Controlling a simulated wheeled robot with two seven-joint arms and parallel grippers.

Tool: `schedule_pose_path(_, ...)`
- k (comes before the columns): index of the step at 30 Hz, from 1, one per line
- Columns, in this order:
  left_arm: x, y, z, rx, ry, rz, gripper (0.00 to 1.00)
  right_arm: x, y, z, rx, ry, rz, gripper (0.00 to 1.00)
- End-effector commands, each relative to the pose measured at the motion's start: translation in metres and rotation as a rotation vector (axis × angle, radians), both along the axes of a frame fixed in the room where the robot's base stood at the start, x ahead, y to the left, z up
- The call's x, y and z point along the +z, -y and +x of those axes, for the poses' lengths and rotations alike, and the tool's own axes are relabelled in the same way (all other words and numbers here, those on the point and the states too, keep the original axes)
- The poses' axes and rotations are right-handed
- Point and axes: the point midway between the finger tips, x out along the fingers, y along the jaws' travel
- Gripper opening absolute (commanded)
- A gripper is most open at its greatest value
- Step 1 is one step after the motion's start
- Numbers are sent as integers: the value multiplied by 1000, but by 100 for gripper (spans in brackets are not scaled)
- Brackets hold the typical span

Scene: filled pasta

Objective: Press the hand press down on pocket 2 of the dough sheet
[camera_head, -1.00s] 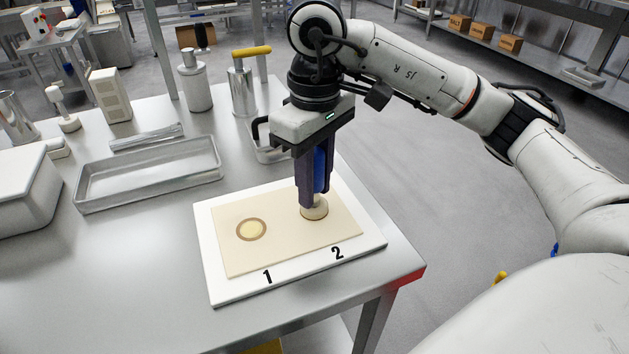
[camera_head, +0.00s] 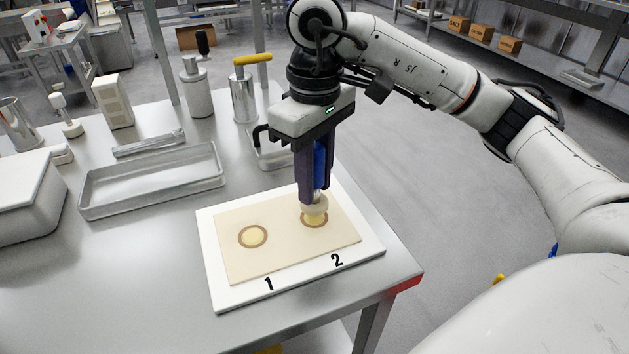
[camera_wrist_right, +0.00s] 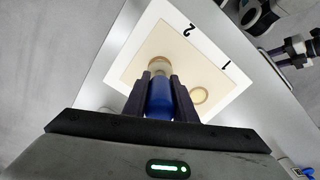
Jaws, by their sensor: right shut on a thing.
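My right gripper (camera_head: 315,195) points down and is shut on the blue handle of the hand press (camera_head: 320,165), which is upright. The press's pale round head is just above pocket 2 (camera_head: 314,224), a yellow disc with a brown ring, partly covered by the head. Pocket 1 (camera_head: 253,237) to the left is a similar ringed disc. Both are on the beige dough sheet (camera_head: 283,252), which lies on a white board (camera_head: 228,299) marked 1 and 2. The right wrist view also shows the blue handle (camera_wrist_right: 160,100) between the fingers.
A shallow metal tray (camera_head: 150,205) lies left of the board. A yellow-handled metal cylinder (camera_head: 243,100) and a metal canister (camera_head: 198,95) stand behind. The table's right edge (camera_head: 408,262) is close to the board.

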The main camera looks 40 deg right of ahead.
Motion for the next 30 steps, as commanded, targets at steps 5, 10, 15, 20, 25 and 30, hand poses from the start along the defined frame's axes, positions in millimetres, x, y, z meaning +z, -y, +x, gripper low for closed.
schedule_pose_path(5, 13, 0, 0, 0, 0, 0, 42, 19, 0, 0, -1, 3, 2, 8)
schedule_pose_path(10, 24, 0, 0, 0, 0, 0, 42, 33, 0, 0, -1, 3, 2, 8)
schedule_pose_path(15, 32, 0, 0, 0, 0, 0, 42, 43, 0, 0, -1, 2, 1, 8)
schedule_pose_path(20, 31, 0, 0, 0, 0, 0, 42, 42, 0, 0, -1, 2, 1, 8)
schedule_pose_path(25, 31, 0, 0, 0, 0, 0, 42, 42, 0, 0, -1, 3, 1, 8)
schedule_pose_path(30, 31, 0, 0, 0, 0, 0, 42, 42, 0, 0, -1, 3, 1, 8)
